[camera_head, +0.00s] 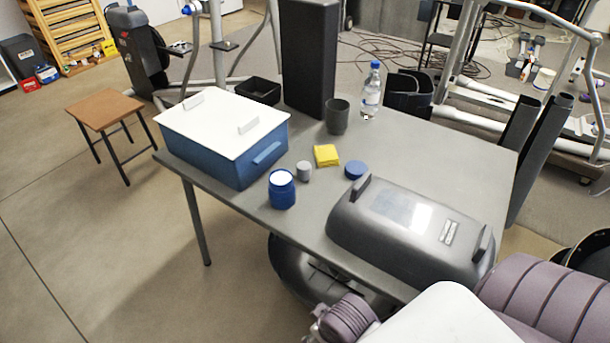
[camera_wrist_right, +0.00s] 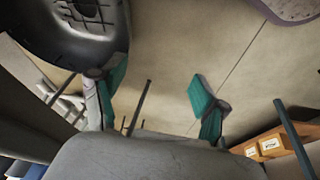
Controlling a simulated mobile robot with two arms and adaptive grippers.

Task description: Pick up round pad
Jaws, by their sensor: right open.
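A round blue disc (camera_head: 355,169), which looks like the round pad, lies flat on the grey table (camera_head: 430,150), between the yellow square pad and the dark grey cover. Nothing touches it. My right gripper (camera_wrist_right: 160,85) shows in the right wrist view with its two green-padded fingers spread apart and nothing between them. It faces the floor, and the disc is not in that view. My left gripper is not in view.
Near the disc are a folded yellow cloth or pad (camera_head: 326,155), a small grey cylinder (camera_head: 304,170), a blue jar (camera_head: 282,190), a dark cup (camera_head: 337,117) and a large dark cover (camera_head: 410,230). A blue box (camera_head: 220,145) with white lid and a bottle (camera_head: 371,90) stand farther off.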

